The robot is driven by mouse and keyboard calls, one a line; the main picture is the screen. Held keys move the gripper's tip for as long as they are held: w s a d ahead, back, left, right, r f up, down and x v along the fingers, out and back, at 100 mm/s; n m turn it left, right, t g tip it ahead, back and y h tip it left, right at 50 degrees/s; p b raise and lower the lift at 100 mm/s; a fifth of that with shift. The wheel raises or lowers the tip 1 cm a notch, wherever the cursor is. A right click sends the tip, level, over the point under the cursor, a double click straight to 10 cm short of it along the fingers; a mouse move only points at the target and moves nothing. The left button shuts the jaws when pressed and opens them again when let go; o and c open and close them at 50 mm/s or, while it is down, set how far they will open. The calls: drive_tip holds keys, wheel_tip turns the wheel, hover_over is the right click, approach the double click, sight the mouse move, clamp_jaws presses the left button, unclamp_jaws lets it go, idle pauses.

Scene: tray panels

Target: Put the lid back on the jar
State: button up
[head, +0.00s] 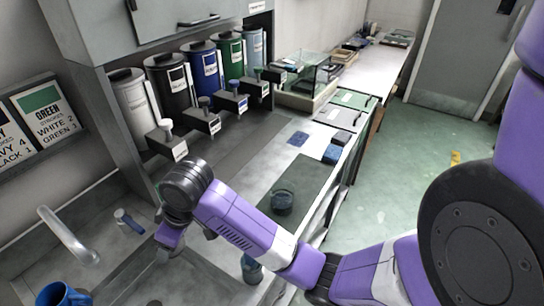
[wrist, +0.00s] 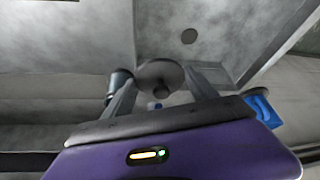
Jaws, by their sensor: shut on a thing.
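My gripper (head: 165,248) points down over the grey sink area at the lower left of the head view. In the wrist view its two fingers (wrist: 163,92) are shut on the knob of a round grey lid (wrist: 160,72). The lid's disc lies beyond the fingertips; the head view does not show it clearly. A dark, round, glassy vessel (head: 283,201), perhaps the jar, stands on the dark mat to the right of my gripper. Another dark teal vessel (head: 252,270) is partly hidden by my arm. I cannot tell for sure which is the jar.
A blue mug (head: 62,294) stands at the lower left, near a curved metal tap (head: 66,236). Several coloured canisters with dispensers (head: 204,75) line the back. Blue blocks (head: 333,153) and a glass case (head: 306,78) stand farther along. The grey counter between is mostly clear.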

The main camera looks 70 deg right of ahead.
drive_tip(key=s+d+r, duration=0.3)
drive_tip(key=d, duration=0.4)
drive_tip(key=s+d+r, duration=0.3)
drive_tip(key=d, duration=0.5)
drive_tip(key=s+d+r+n, duration=0.1)
drive_tip(key=s+d+r, duration=0.2)
drive_tip(key=s+d, duration=1)
wheel_tip(320, 180, down, 6)
drive_tip(key=s+a+b, duration=0.2)
drive_tip(key=b, duration=0.2)
drive_tip(key=shift+a+b, duration=0.15)
drive_tip(key=shift+b, duration=0.15)
drive_tip(key=shift+s+f+b, duration=0.1)
drive_tip(key=shift+f+b, duration=0.1)
drive_tip(key=shift+b, duration=0.5)
idle(0.6)
idle(0.3)
drive_tip(key=o, duration=1.4)
drive_tip(key=shift+o, duration=0.2)
